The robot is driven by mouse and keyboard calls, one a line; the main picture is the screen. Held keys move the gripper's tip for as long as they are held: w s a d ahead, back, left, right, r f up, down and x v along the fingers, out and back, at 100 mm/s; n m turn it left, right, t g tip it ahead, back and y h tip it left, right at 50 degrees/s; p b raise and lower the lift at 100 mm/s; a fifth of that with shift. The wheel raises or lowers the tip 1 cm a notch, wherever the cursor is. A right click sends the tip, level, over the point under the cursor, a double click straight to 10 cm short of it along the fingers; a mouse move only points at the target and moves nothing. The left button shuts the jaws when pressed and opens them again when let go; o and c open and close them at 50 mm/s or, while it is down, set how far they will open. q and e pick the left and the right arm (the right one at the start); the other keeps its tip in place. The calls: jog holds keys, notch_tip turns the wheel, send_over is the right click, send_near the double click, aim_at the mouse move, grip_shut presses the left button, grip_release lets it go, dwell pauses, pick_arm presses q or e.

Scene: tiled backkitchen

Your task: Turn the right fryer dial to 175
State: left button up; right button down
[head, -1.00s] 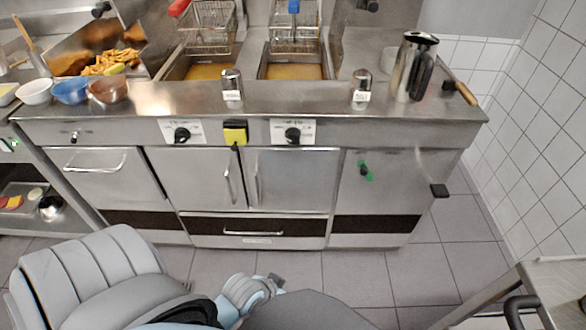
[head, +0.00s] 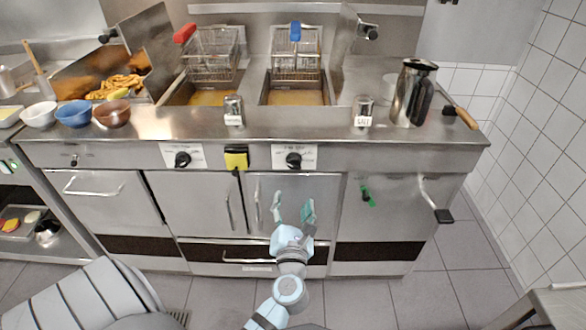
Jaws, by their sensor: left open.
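The right fryer dial (head: 294,160) is a black knob on a white label plate on the counter's front panel, below the fryer well with the blue-handled basket. The plate's markings are too small to read. The left fryer dial (head: 183,160) is a similar black knob further left. My left gripper (head: 292,208) is open and empty, its two teal fingers pointing up in front of the cabinet doors, below the right dial and apart from it. My right gripper is not in view.
A yellow box with a dark button (head: 236,158) sits between the dials. Two metal shakers (head: 233,110) (head: 363,111) and a steel jug (head: 412,93) stand on the counter. A lever handle (head: 437,205) sticks out at the right.

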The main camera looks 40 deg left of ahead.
aim_at(294, 167)
pick_arm(q)
jog(key=b+x, duration=0.2)
jog(key=x, duration=1.1)
jog(key=shift+w+a, duration=0.25)
jog(key=shift+a, duration=0.05)
jog(key=shift+r, duration=0.1)
jog(key=c, duration=1.2)
jog(key=shift+o, duration=0.2)
